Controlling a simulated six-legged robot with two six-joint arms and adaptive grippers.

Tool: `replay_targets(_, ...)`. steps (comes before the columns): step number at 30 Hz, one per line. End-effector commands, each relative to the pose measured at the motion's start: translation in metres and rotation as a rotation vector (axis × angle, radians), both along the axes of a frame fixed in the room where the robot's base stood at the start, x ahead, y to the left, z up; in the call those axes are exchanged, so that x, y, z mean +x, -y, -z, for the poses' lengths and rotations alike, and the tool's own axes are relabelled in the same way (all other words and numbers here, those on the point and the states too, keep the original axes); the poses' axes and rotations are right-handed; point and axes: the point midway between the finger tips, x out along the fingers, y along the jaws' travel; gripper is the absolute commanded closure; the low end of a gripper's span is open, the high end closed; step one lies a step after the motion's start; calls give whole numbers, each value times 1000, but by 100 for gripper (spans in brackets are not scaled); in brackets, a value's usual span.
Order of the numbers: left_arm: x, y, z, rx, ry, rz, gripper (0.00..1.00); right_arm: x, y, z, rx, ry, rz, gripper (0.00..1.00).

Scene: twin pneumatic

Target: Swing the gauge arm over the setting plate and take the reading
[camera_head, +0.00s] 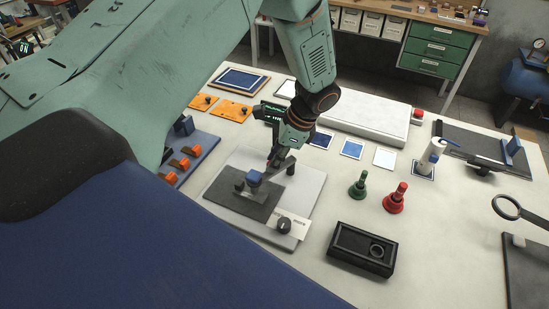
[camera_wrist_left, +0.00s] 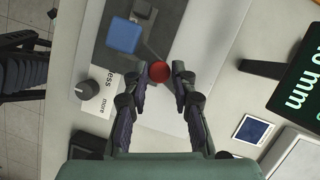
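In the head view a light grey base plate (camera_head: 306,190) carries a dark grey plate (camera_head: 236,197). A blue block (camera_head: 253,178) sits above the dark plate, beside a dark arm and post (camera_head: 283,165). The blue block (camera_wrist_left: 123,35) and a round red knob (camera_wrist_left: 160,72) show in the left wrist view. My left gripper (camera_head: 275,160) is low over the post. In the left wrist view its fingers (camera_wrist_left: 162,73) are apart, with the red knob between their tips; whether they touch it I cannot tell. A dark display (camera_wrist_left: 297,85) reads "0 mm", partly cut off. My right gripper is not in view.
A black knob (camera_head: 284,225) sits on a white label at the plate's front. Green (camera_head: 358,187) and red (camera_head: 395,200) handled pieces and a black box (camera_head: 362,249) stand to the right. Orange blocks (camera_head: 180,164) are to the left. The table front is clear.

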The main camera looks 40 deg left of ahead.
Motion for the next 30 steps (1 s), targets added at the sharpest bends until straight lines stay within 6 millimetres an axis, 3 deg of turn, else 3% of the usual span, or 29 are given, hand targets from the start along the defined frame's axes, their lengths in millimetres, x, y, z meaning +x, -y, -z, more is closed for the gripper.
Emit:
replay_targets(7,1,2,-1,0,4,2,53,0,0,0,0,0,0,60)
replay_targets(17,0,2,-2,-1,1,1,53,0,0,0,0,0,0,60)
replay_targets(22,5,9,-22,0,4,2,53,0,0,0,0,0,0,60)
replay_targets(30,16,27,-73,0,5,3,53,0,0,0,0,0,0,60)
